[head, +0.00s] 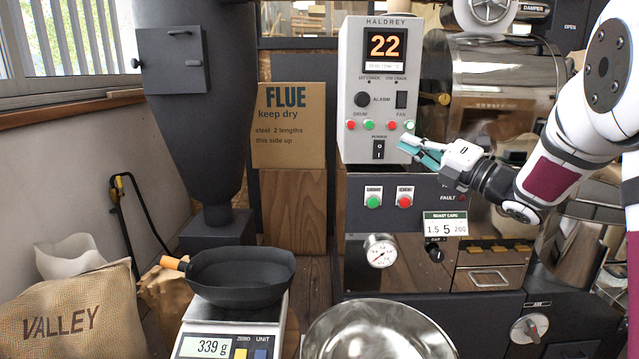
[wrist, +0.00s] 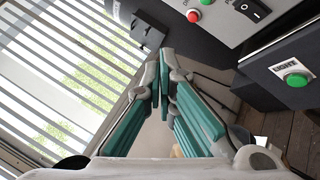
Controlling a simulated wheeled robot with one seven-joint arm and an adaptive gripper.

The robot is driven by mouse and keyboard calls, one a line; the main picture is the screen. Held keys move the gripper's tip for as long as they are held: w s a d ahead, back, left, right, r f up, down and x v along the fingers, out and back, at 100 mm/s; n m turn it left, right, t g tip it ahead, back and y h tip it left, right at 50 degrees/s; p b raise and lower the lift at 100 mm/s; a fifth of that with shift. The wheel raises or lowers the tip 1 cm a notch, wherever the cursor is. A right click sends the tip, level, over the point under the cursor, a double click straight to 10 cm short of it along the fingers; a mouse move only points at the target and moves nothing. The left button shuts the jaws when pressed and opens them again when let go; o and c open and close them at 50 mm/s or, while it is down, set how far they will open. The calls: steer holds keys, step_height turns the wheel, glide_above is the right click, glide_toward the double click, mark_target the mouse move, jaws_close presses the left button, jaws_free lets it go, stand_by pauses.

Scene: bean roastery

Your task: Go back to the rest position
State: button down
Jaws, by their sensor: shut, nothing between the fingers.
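My gripper (head: 418,150) is at the end of my white arm, which comes in from the right in the head view. It is in front of the lower right of the control box (head: 350,104), near the fan buttons and the power switch (head: 378,149). In the wrist view, my gripper (wrist: 163,85) has its teal-padded fingers together at the tips, with nothing between them. I cannot tell from the head view whether the fingers touch the box.
A scale (head: 232,338) reading 339 g bears a black pan (head: 238,277). A steel bowl (head: 378,335) stands front centre. A burlap sack (head: 75,315) is at left. A FLUE carton (head: 289,125) stands behind. A green button (wrist: 297,79) shows right in the wrist view.

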steer(key=d+r+m+t+h, duration=0.2)
steer(key=d+m+h, duration=0.3)
steer(key=m+h, duration=0.5)
steer(key=s+d+f+m+g+h, duration=0.2)
steer(key=s+f+m+g+h, duration=0.1)
steer(key=s+m, duration=0.35)
steer(key=s+d+f+m+g+h, duration=0.2)
steer(key=s+f+m+h, duration=0.1)
steer(key=s+m, duration=0.4)
steer(key=s+a+f+m+g+y, duration=0.1)
steer(key=s+a+f+m+g, duration=0.25)
steer(key=s, duration=0.95)
steer(key=s+a+f+m+g+y, duration=0.1)
steer(key=s+a+f+m+g, duration=0.3)
steer(key=s, duration=0.8)
steer(key=s+a+f+m+g+y, duration=0.15)
steer(key=s+f+g, duration=0.35)
steer(key=s, duration=0.8)
step_height(320, 180, up, 30)
steer(key=t+h+p, duration=0.1)
steer(key=t+p, duration=0.3)
steer(key=p, duration=2.4)
steer(key=shift+w+r, duration=0.2)
steer(key=shift+w, duration=0.05)
